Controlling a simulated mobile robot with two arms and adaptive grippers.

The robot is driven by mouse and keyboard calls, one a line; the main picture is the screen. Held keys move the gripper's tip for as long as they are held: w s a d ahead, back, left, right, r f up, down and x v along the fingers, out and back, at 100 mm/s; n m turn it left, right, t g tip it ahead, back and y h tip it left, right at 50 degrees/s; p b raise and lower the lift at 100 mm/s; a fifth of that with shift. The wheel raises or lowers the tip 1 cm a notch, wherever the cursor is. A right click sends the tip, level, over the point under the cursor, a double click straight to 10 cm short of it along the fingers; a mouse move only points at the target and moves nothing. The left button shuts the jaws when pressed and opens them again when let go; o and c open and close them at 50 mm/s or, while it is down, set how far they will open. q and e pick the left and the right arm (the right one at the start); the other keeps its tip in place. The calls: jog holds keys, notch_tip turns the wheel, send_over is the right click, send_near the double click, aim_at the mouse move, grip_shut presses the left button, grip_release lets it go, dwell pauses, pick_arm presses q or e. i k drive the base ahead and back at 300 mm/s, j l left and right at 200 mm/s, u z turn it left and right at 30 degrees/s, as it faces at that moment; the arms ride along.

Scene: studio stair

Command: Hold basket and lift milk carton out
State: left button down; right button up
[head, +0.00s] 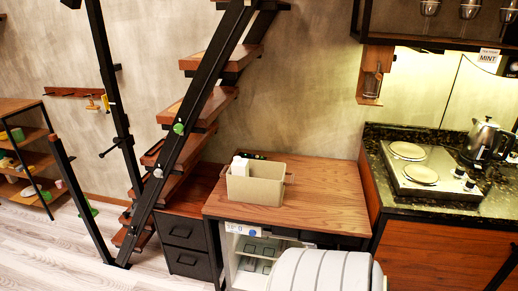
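A beige, open-topped basket (265,191) stands upright on the wooden counter top (335,195), towards its left side. A white carton (239,167) stands in the left end of the basket, with its top showing above the rim. Its lower part is hidden by the basket wall. Small handles show at the basket's ends. Neither of my grippers is in view, and nothing is touching the basket or the carton.
A dark staircase (190,105) rises left of the counter. A hotplate (430,170) and a kettle (484,139) stand on the dark worktop at right. A rounded, pale striped shape (322,272) stands in front of the counter. The counter right of the basket is clear.

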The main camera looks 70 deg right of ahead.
aim_at(240, 167)
jog(key=i+l+z, duration=0.15)
jog(key=i+z, duration=0.25)
jog(key=i+l+z, duration=0.1)
jog(key=z, duration=0.35)
jog(key=i+z, duration=0.4)
jog(key=i+j+z, duration=0.2)
jog(key=i+z, duration=0.25)
jog(key=i+j+z, duration=0.15)
jog(key=z, duration=0.25)
jog(key=i+z, duration=0.45)
jog(key=i+j+z, duration=0.15)
jog(key=z, duration=0.3)
jog(key=i+j+z, duration=0.3)
jog(key=z, duration=0.15)
